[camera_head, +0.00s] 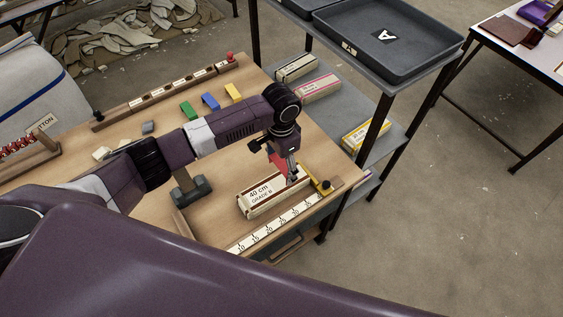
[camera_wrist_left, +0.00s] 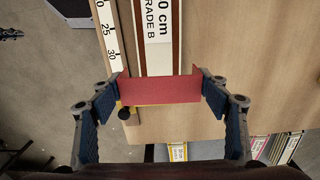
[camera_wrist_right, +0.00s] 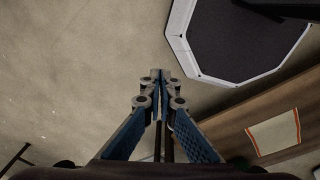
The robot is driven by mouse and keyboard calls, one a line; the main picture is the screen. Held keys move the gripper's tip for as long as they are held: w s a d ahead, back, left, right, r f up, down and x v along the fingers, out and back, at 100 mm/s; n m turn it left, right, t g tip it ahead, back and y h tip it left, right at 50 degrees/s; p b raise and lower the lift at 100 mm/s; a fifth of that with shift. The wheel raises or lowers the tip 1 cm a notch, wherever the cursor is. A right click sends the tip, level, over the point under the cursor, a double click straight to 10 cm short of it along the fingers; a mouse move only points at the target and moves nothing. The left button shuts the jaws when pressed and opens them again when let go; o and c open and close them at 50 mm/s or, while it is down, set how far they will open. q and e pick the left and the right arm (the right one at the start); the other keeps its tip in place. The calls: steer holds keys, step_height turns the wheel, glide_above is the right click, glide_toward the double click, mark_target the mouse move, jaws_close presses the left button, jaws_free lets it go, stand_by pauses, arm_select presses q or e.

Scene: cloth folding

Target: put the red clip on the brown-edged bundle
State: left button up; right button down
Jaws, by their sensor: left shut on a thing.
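The brown-edged bundle (camera_head: 262,198) lies on the wooden table with a white label reading "40 cm GRADE B". It also shows in the left wrist view (camera_wrist_left: 158,52), running up the picture. My left gripper (camera_head: 291,177) is over the bundle's right end and is shut on the red clip (camera_head: 277,163). In the left wrist view the clip (camera_wrist_left: 160,91) spans between the two fingers and covers the bundle's near end. I cannot tell whether clip and bundle touch. My right gripper (camera_wrist_right: 160,76) is shut and empty, away from the table, over the floor.
A ruler (camera_head: 270,228) with a yellow stop (camera_head: 320,184) runs along the table's front edge. Green (camera_head: 188,110), blue (camera_head: 211,101) and yellow (camera_head: 233,92) clips lie farther back. A dark block (camera_head: 193,191) stands left of the bundle. A shelf with a grey tray (camera_head: 385,72) stands behind.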

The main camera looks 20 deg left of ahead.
mark_target(281, 181)
arm_select(q)
steer(key=shift+f+b, duration=0.7)
steer(key=shift+f, duration=0.3)
step_height(281, 181, down, 3)
steer(key=b, duration=0.4)
steer(key=shift+f, duration=0.1)
steer(key=shift+f+b, duration=0.8)
steer(key=shift+f, duration=1.25)
arm_select(e)
step_height(281, 181, down, 7)
steer(key=shift+s+a+f, duration=0.15)
steer(key=shift+s+a, duration=0.1)
steer(key=shift+a, duration=0.2)
arm_select(q)
steer(key=o, duration=0.8)
arm_select(e)
steer(key=shift+a, duration=0.2)
